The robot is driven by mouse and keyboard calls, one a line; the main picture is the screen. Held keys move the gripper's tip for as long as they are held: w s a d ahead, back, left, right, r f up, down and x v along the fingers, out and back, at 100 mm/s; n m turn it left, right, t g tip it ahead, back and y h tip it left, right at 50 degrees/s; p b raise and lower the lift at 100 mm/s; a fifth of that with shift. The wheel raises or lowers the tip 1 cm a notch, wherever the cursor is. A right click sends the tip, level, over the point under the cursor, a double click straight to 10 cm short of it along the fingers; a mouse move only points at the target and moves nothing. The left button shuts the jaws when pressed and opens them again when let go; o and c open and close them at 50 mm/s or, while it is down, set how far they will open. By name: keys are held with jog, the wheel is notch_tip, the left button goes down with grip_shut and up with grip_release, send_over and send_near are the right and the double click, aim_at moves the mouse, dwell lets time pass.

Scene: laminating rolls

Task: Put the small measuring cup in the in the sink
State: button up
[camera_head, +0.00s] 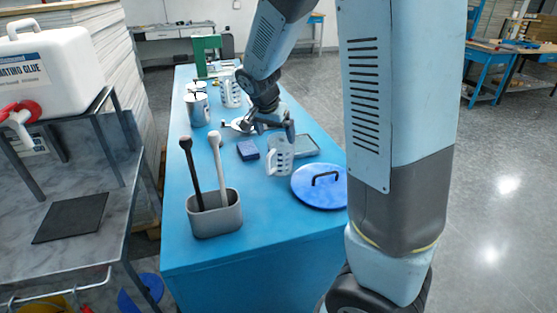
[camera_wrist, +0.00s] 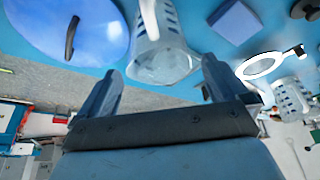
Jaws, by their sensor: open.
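Two white measuring cups with dark blue markings stand on the blue table. The nearer cup (camera_head: 279,158) is between the sponge and the round blue lid. In the wrist view this cup (camera_wrist: 160,48) shows between and beyond my fingers, with its handle up. My gripper (camera_head: 275,130) is open and empty, just behind and above the near cup; its two fingers spread apart in the wrist view (camera_wrist: 162,72). The farther cup (camera_head: 231,93) stands near the metal can, and it shows at right in the wrist view (camera_wrist: 290,97). I cannot make out a sink in either view.
A blue lid (camera_head: 319,186) with a dark handle lies at right. A grey holder (camera_head: 215,214) with two tall tools stands in front.

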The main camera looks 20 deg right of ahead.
aim_at(277, 159)
jog(key=shift+x, duration=3.8)
jog(key=shift+c, duration=0.5)
jog(key=c, duration=0.8)
jog(key=shift+o, duration=0.2)
jog(key=shift+r, duration=0.15)
